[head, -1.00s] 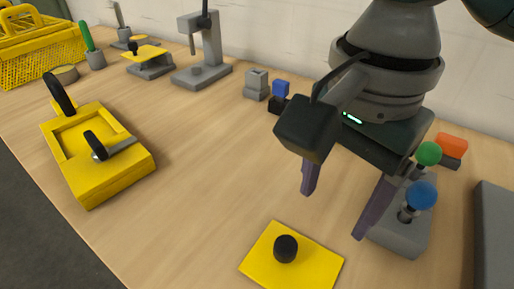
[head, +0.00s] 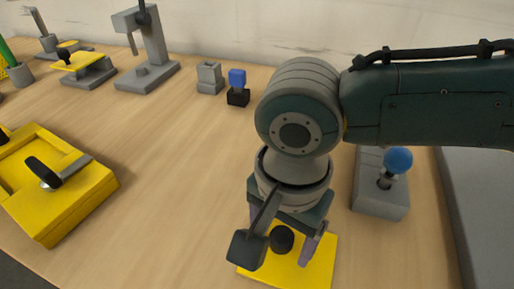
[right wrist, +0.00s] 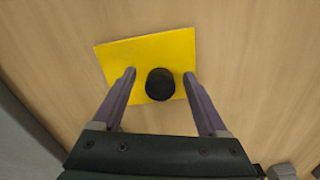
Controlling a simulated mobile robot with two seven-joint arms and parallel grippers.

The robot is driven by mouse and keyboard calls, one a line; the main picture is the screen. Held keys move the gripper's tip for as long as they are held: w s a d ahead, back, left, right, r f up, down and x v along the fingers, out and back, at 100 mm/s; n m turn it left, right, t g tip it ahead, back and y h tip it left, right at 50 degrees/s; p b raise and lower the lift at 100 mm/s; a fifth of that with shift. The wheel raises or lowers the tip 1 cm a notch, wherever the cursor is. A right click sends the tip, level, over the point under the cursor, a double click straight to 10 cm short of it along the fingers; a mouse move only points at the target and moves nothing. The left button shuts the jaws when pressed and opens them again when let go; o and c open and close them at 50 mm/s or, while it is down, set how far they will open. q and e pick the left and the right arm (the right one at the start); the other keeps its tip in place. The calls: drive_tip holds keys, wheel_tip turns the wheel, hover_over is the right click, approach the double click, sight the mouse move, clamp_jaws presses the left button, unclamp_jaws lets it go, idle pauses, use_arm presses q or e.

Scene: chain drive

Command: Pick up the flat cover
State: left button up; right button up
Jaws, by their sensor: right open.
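The flat cover (head: 318,262) is a thin yellow plate with a black round knob (head: 281,238), lying on the table at the bottom of the head view. The cover also shows in the right wrist view (right wrist: 150,55), with its knob (right wrist: 160,84) near the middle. My right gripper (right wrist: 158,78) is open, its two purple fingers on either side of the knob and apart from it. In the head view my right gripper (head: 280,250) is above the cover and hides part of it. My left gripper is not in view.
A yellow box (head: 80,205) with a black-handled lever stands at left. A grey block with a blue ball knob (head: 397,160) stands right of the cover. A small blue-topped part (head: 237,78), a grey block (head: 209,78) and a grey press (head: 150,50) stand behind. The middle table is clear.

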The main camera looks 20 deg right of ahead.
clamp_jaws()
idle(0.6)
